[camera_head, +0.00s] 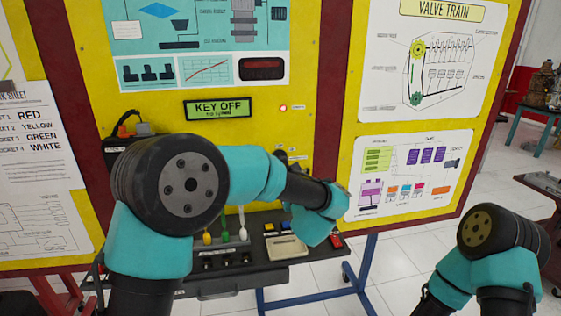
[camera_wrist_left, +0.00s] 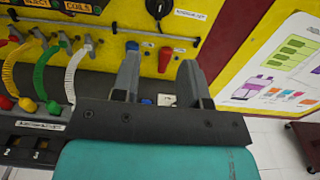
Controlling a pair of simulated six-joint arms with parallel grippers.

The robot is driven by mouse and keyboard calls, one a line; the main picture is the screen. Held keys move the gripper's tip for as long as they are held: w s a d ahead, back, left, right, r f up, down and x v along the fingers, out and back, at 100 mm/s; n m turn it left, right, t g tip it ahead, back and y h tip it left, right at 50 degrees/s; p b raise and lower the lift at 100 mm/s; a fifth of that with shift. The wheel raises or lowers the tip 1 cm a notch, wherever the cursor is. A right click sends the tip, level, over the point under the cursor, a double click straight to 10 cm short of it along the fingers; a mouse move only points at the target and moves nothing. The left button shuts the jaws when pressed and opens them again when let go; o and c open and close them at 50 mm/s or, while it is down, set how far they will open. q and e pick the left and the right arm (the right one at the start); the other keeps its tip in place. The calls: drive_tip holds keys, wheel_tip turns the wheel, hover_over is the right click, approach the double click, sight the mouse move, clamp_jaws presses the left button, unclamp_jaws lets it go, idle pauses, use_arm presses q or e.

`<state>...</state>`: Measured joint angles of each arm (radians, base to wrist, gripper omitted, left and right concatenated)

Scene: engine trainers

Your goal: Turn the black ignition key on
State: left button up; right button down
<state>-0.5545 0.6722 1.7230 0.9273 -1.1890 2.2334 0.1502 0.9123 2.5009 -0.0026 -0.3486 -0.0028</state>
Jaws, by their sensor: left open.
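In the head view my left arm covers the key and the fingers. The green display (camera_head: 218,108) on the panel reads KEY OFF. My right arm is at the lower right of the head view, and its gripper is out of view.
Yellow, green and white cables (camera_wrist_left: 46,67) with coloured plugs are left of the left gripper. A black shelf (camera_head: 235,275) with coloured switches juts out below the panel. The floor at right is partly clear.

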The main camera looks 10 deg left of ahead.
use_arm(q)
drive_tip(key=x, duration=1.7)
drive_tip(key=shift+w+a, duration=0.15)
drive_tip(key=shift+w, duration=0.05)
clamp_jaws()
